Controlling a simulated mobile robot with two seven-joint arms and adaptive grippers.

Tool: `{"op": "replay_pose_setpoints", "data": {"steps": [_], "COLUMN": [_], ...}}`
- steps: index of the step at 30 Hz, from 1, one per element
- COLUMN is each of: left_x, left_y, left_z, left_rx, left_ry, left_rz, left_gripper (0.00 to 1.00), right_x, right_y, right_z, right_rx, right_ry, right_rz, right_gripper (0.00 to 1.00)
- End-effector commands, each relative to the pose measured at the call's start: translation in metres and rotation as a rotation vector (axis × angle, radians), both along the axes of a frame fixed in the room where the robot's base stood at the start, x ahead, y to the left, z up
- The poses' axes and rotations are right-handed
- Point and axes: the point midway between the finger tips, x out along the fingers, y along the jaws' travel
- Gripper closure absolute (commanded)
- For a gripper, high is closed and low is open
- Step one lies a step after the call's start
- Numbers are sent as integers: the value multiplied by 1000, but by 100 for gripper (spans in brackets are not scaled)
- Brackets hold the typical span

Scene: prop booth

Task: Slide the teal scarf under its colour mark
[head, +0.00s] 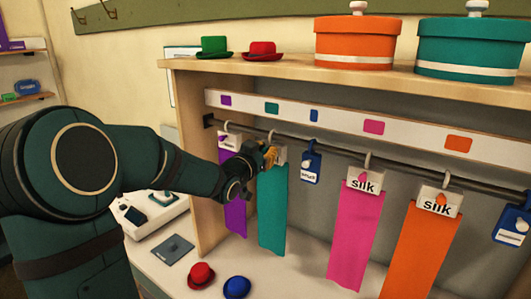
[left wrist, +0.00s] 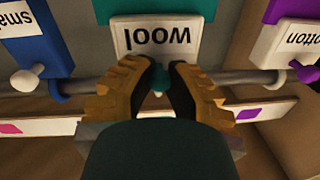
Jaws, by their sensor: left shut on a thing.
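The teal scarf (head: 272,208) hangs from the rail, between the purple scarf (head: 235,205) and a small blue tag (head: 311,166). Its white card reads "wool" in the left wrist view (left wrist: 152,37). My left gripper (head: 269,154) is shut on the small teal knob (left wrist: 160,92) at the scarf's hanger; the fingers hide part of the knob and hook. The teal colour mark (head: 271,108) is on the white strip above, and the scarf hangs roughly below it in the head view. The left wrist view does not show this mark. My right gripper is in neither view.
The rail (head: 335,150) also carries a pink scarf (head: 357,235), an orange scarf (head: 425,250) and another blue tag (head: 512,225). A wooden side panel (head: 210,215) bounds the left end. Red (head: 201,275) and blue (head: 237,287) hats lie below.

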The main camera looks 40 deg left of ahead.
Motion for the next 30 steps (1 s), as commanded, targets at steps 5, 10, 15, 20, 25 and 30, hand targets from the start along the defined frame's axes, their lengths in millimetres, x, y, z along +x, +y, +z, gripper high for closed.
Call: {"op": "replay_pose_setpoints", "data": {"steps": [5,10,15,20,25,30], "left_x": [0,0,-1,-14,-46,-80], "left_y": [0,0,0,-2,-8,-15], "left_z": [0,0,0,1,1,1], "left_rx": [-1,-1,-1,0,0,-1], "left_ry": [0,0,0,-2,-1,-3], "left_rz": [1,1,1,2,2,3], "left_gripper": [57,51,51,51,51,51], "right_x": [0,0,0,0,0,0], "right_y": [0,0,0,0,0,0], "right_z": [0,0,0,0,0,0], "right_rx": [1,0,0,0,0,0], "right_ry": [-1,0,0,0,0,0], "right_rz": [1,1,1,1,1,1], "right_gripper": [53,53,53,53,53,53]}}
